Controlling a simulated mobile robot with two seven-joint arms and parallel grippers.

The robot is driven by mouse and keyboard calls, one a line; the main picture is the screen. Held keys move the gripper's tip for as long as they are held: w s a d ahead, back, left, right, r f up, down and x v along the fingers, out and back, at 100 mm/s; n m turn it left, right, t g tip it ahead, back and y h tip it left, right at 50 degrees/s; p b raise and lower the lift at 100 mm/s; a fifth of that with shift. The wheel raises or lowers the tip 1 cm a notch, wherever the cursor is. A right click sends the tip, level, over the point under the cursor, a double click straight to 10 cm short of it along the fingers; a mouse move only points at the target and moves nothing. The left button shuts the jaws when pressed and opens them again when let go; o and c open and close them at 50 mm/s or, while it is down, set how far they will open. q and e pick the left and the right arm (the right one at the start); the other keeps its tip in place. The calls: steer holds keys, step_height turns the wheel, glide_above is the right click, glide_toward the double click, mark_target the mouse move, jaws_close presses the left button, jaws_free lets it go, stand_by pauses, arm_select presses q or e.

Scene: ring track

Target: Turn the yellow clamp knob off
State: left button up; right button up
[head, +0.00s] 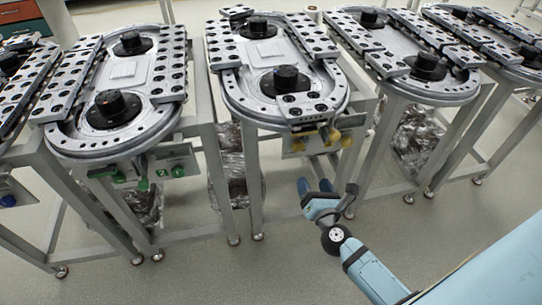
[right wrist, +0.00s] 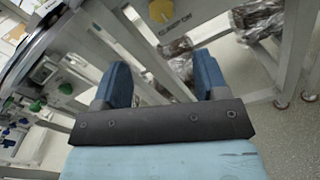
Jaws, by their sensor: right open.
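Yellow clamp parts sit on the front panel under the middle ring track (head: 282,95) in the head view. A yellow knob (head: 333,137) is at the panel's right side, with another yellow piece (head: 297,147) to its left. In the right wrist view one round yellow knob (right wrist: 162,10) shows at the top edge, partly cut off. My right gripper (head: 315,186) is below the panel in the head view, apart from the knobs. Its two blue fingers (right wrist: 162,68) are spread and empty in the right wrist view. My left gripper is not in view.
A ring track (head: 60,145) with green knobs (head: 143,184) stands to the left, and another (head: 455,95) to the right. Metal table legs (head: 251,175) stand near my right gripper. Plastic-wrapped bundles (head: 228,165) lie under the tables. The front floor (head: 200,275) is clear.

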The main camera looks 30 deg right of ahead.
mark_target(299, 149)
steer(key=shift+m, duration=0.3)
steer(key=p+x, duration=0.1)
steer(key=x, duration=1.3)
steer(key=shift+s+d+f+p, duration=0.1)
steer(key=shift+p, duration=0.25)
steer(key=shift+c, duration=0.2)
steer(key=c, duration=0.9)
